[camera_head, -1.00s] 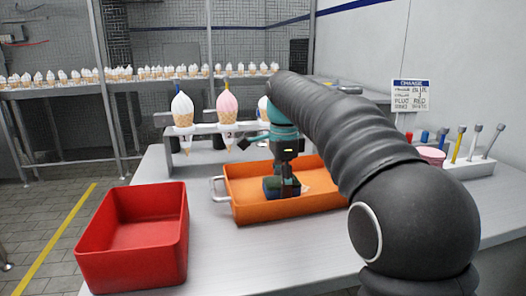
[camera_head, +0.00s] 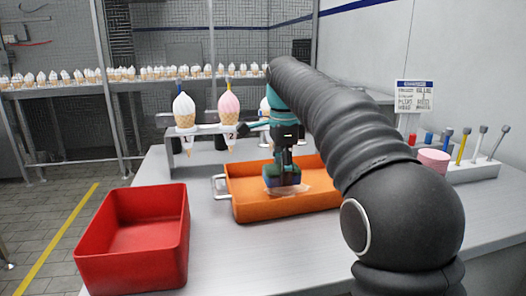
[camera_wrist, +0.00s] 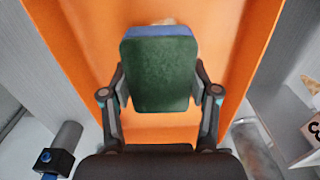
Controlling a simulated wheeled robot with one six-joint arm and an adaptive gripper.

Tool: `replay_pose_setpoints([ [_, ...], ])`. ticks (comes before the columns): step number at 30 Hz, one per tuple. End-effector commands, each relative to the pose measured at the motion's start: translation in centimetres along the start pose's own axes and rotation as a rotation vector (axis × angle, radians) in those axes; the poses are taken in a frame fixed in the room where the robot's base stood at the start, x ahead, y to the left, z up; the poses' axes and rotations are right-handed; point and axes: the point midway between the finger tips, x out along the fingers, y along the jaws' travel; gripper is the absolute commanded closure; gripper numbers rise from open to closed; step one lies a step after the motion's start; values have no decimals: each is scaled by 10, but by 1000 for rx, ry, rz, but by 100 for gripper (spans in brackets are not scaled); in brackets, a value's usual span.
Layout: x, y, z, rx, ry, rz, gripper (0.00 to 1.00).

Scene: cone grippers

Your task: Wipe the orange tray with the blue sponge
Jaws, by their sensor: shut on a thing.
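The orange tray (camera_head: 250,210) lies on the table with its metal handle at the left. A pale smear (camera_head: 292,190) shows on its floor. My gripper (camera_head: 283,168) is over the tray, shut on the blue sponge (camera_head: 275,181). In the wrist view the sponge (camera_wrist: 160,75) sits between both fingers, its dark green face towards the camera and a blue edge at the far side. A small brownish patch (camera_wrist: 166,21) shows just beyond it. I cannot tell whether the sponge touches the tray floor.
A red bin (camera_head: 135,240) stands at the table's front left. A cone rack (camera_head: 205,130) with ice cream cones is behind the tray. A pink tub (camera_head: 433,158), a white holder (camera_head: 478,170) with coloured tools and a sign (camera_head: 413,96) are at the right.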

Motion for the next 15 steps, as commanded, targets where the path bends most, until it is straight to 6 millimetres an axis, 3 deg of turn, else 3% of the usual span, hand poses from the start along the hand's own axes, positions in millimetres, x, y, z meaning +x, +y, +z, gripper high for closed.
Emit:
replay_pose_setpoints([
  [15, -45, -1, -7, 11, 0, 1, 72],
])
